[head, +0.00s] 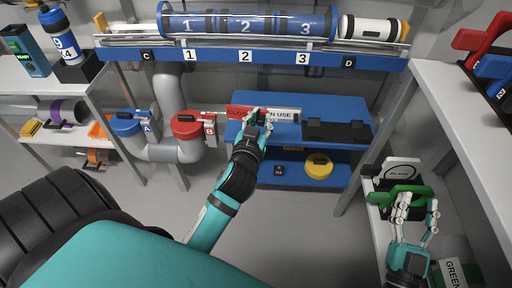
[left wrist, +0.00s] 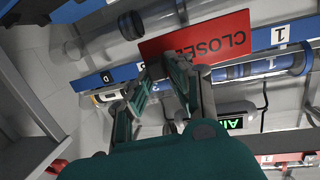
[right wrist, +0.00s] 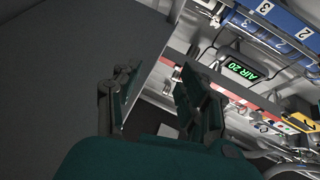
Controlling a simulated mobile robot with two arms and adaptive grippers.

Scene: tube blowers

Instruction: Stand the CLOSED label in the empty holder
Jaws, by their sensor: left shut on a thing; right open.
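The red CLOSED label (head: 236,111) is in my left gripper (head: 259,117), over the back of the blue table. In the left wrist view, the label (left wrist: 205,40) appears upside down and tilted at the fingertips (left wrist: 166,66). A white IN USE label (head: 285,115) shows just right of it, its left end hidden by the fingers. A dark, low holder (head: 336,131) lies on the table's right half; I cannot make out its slots. My right gripper (head: 418,206) is open at the lower right; its fingers are empty in the right wrist view (right wrist: 150,88).
The blue table (head: 236,132) has a lower shelf with a yellow round item (head: 319,167). Red valve B (head: 188,126) is left of the table. A rack of blue tubes (head: 246,24) hangs above. A green item (head: 405,192) is by my right gripper on the right shelf.

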